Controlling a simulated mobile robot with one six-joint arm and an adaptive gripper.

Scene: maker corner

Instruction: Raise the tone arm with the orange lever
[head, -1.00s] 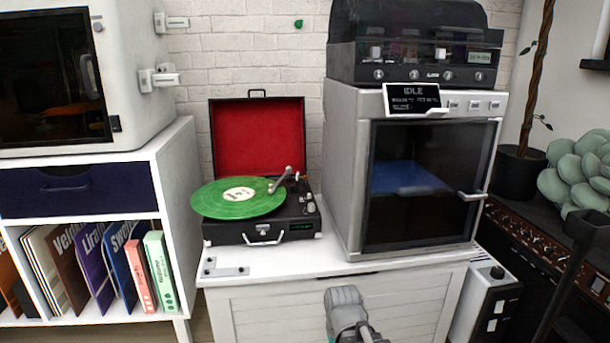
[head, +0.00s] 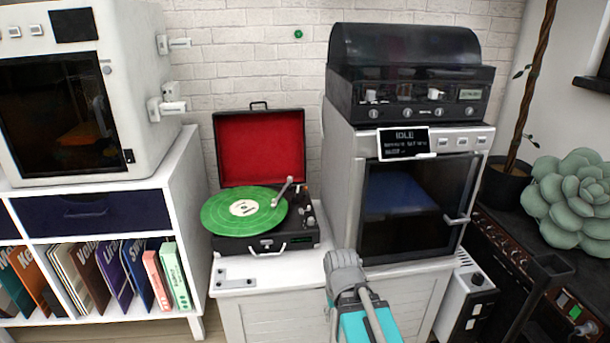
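An open black suitcase record player (head: 290,246) with a red-lined lid (head: 260,147) sits on a white cabinet. A green record (head: 226,214) lies on its platter. The silver tone arm (head: 283,191) reaches from the right side over the record's edge; I cannot tell whether its tip touches. The orange lever is too small to make out clearly beside the tone arm's base. My gripper (head: 343,264) is the grey end of my arm, in front of the cabinet and to the lower right of the player, apart from it. Its fingers are not distinguishable.
A grey-white machine (head: 341,165) with a dark door and an "IDLE" display (head: 403,144) stands close right of the player. A black unit (head: 405,80) sits on top. A metal plate (head: 236,275) lies at the cabinet's front left. A shelf with record sleeves stands left.

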